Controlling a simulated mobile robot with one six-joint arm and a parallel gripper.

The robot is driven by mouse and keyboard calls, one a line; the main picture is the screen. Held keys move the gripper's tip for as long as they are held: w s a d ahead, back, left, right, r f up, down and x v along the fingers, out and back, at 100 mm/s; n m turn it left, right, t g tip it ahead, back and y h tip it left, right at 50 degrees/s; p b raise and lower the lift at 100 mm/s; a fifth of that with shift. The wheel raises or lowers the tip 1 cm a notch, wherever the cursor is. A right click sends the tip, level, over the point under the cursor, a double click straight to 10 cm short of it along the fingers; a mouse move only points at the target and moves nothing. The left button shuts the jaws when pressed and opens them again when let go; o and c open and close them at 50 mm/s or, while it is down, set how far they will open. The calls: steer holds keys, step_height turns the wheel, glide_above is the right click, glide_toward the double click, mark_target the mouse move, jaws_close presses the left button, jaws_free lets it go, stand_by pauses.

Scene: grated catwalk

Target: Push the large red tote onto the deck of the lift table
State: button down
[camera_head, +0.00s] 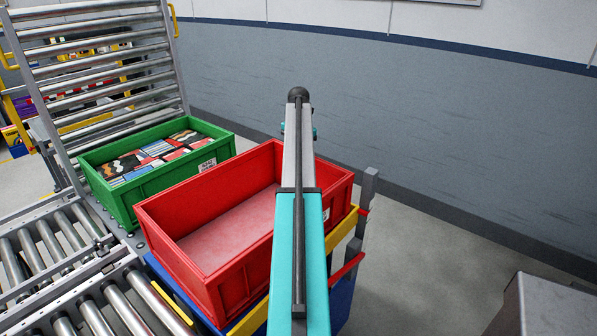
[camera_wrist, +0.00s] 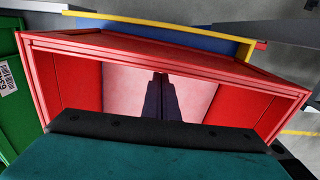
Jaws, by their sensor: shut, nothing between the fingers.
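The large red tote (camera_head: 178,250) is open, and its visible floor is empty in the head view. It stands on a blue and yellow base (camera_head: 340,293); I cannot tell whether this is the lift table. My teal and grey arm reaches over it and hides part of its right side. The tote also shows in the wrist view (camera_wrist: 75,85), its pale floor crossed by a dark tapered shape, perhaps a shadow. My gripper (camera_wrist: 160,129) shows as a black and teal body above the tote. It is shut and empty; contact with the tote cannot be seen.
A green tote (camera_head: 120,197) with colourful packed items stands close behind the red tote on the left. Roller conveyors (camera_head: 50,245) run on the left, with an upright roller section (camera_head: 95,62) behind. A grey post (camera_head: 368,188) stands at right. A grey wall (camera_head: 430,120) closes the back.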

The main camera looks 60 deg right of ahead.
step_height(320, 180, up, 8)
steer(key=b, duration=0.1)
steer(key=shift+s+d+f, duration=0.15)
steer(key=shift+s+d, duration=0.05)
steer(key=shift+s, duration=0.25)
steer(key=shift+s, duration=0.1)
